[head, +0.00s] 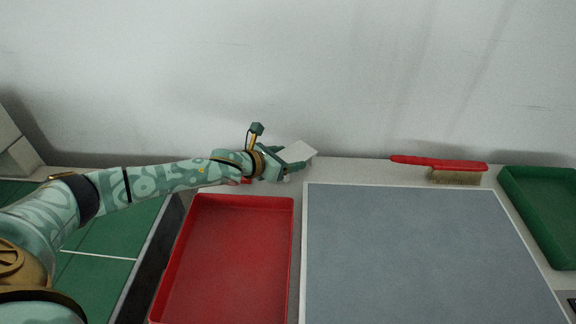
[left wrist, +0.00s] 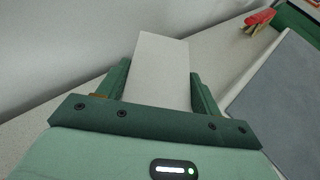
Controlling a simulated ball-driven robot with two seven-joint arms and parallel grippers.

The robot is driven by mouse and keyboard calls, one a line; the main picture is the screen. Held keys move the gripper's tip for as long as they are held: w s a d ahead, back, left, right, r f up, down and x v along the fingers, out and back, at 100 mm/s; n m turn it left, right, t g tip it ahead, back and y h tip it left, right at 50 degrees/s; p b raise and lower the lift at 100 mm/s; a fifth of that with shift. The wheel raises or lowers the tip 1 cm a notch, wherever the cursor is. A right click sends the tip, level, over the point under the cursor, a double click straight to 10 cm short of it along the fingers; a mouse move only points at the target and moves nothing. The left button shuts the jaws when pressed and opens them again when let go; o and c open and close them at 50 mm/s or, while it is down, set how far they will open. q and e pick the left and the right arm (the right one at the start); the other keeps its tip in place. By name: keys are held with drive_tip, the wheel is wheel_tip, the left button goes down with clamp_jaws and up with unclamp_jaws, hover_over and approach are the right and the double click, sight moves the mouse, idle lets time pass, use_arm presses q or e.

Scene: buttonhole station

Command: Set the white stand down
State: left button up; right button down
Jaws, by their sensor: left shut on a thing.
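The white stand (head: 300,152) is a pale, flat-faced piece at the end of my left arm in the head view. In the left wrist view the white stand (left wrist: 158,72) fills the space between the two green fingers. My left gripper (head: 291,166) is shut on it, over the back strip of the table near the wall; the gripper also shows in the left wrist view (left wrist: 160,90). Whether the stand's underside touches the table is hidden. My right gripper is not in view.
A red tray (head: 294,245) lies in front of the left arm. A grey mat (head: 425,250) covers the middle. A red-handled brush (head: 440,164) lies behind it, and a green tray (head: 509,190) is at the right. The table's back strip (head: 350,172) is bare between stand and brush.

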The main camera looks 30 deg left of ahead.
use_arm(q)
drive_tip(key=shift+f, duration=0.9)
drive_tip(key=shift+r, duration=0.15)
drive_tip(key=o, duration=1)
drive_tip(key=shift+f, duration=0.2)
drive_tip(key=shift+o, duration=0.2)
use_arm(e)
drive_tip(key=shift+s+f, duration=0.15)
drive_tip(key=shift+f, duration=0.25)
use_arm(q)
drive_tip(key=shift+r, duration=0.25)
drive_tip(key=p+v, duration=0.3)
drive_tip(key=v, duration=0.9)
drive_tip(key=shift+f+p, duration=0.1)
drive_tip(key=shift+p, duration=0.25)
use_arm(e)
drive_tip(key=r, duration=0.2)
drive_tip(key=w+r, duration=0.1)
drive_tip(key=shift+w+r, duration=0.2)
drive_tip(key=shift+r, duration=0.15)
